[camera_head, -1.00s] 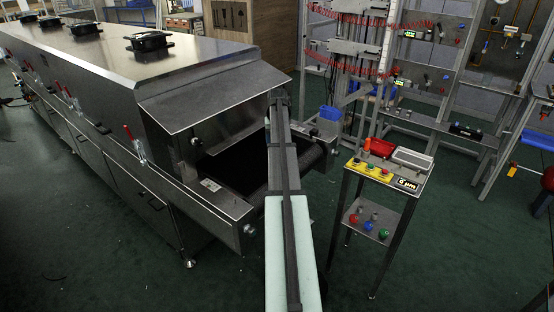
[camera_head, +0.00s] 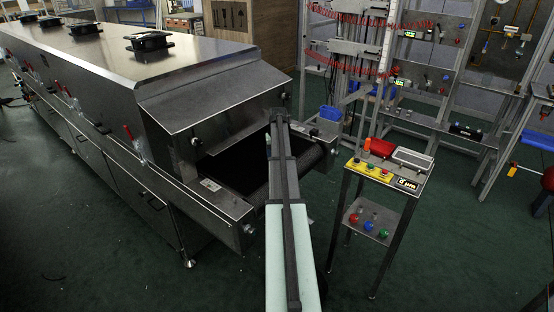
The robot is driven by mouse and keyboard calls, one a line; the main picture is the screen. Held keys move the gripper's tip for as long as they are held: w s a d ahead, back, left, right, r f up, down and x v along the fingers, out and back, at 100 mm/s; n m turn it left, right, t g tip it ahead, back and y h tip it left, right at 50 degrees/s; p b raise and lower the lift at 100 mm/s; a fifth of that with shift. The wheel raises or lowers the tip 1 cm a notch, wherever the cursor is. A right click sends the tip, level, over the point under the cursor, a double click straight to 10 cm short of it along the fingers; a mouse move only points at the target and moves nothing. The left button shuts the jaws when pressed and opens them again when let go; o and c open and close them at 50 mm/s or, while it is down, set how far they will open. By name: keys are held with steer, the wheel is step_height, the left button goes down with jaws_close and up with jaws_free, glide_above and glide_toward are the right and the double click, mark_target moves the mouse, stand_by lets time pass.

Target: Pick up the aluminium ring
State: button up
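I cannot make out the aluminium ring in the head view; it may be hidden behind my arm or too small to tell. My arm reaches from the bottom middle up over the dark conveyor belt (camera_head: 238,168) at the dryer's mouth. My gripper (camera_head: 280,117) is at the far end of the arm, by the right side of the opening. It is small and dark, and its fingers cannot be told apart. I cannot see whether it holds anything.
The steel tunnel dryer (camera_head: 180,75) fills the left, its sloped hood above the belt. Open green floor lies in front.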

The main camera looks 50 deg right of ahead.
steer(key=c, duration=1.1)
steer(key=shift+r, duration=5.05)
steer(key=shift+c, duration=0.2)
